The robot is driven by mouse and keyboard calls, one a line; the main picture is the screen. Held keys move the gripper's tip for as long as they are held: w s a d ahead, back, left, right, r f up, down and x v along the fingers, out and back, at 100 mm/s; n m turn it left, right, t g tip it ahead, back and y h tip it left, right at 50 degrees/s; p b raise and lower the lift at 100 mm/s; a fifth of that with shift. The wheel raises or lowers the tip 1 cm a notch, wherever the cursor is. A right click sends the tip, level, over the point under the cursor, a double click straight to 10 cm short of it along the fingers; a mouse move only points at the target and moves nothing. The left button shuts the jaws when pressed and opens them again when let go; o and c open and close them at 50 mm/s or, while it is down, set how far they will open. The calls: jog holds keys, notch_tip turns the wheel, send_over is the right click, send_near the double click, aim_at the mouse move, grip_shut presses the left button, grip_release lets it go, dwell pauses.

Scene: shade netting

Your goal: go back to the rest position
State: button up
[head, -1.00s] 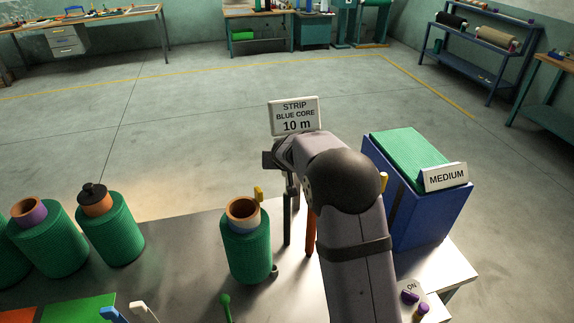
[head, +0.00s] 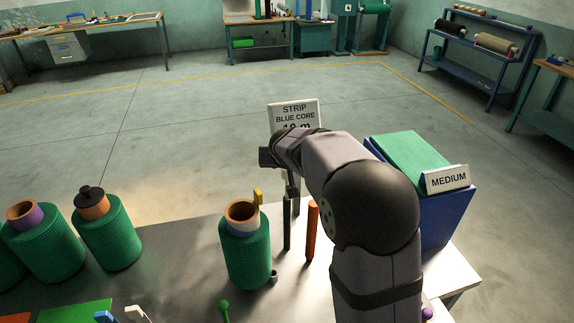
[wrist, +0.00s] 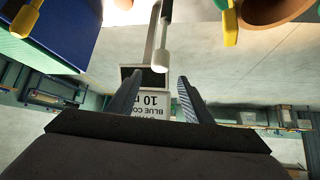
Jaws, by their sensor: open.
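My gripper (wrist: 157,92) shows in the wrist view with its two fingers apart and nothing held between them. Beyond the gap, upside down, is the sign (wrist: 153,103) reading "BLUE CORE 10 m". In the head view my arm rises at the right and bends over toward the sign (head: 294,113), covering its lower part. My wrist is above the far edge of the metal table (head: 185,250). The fingers cannot be made out in the head view.
Below my arm stand a dark post (head: 287,222), an orange post (head: 311,232) and a green roll (head: 247,262) with a yellow clip. More green rolls (head: 107,240) stand left. A blue box (head: 447,215) with a "MEDIUM" label (head: 447,179) is close on the right.

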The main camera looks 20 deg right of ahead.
jog(key=s+f+n+g, duration=0.4)
jog(key=s+f+g, duration=0.2)
jog(key=s+f, duration=0.85)
jog(key=s+a+m+g+y, duration=0.1)
jog(key=s+a, duration=0.3)
jog(key=s, duration=1.8)
jog(key=shift+r+g+y, duration=0.4)
jog(key=shift+g+y, duration=0.3)
jog(key=shift+g, duration=0.1)
jog(key=shift+c, duration=0.7)
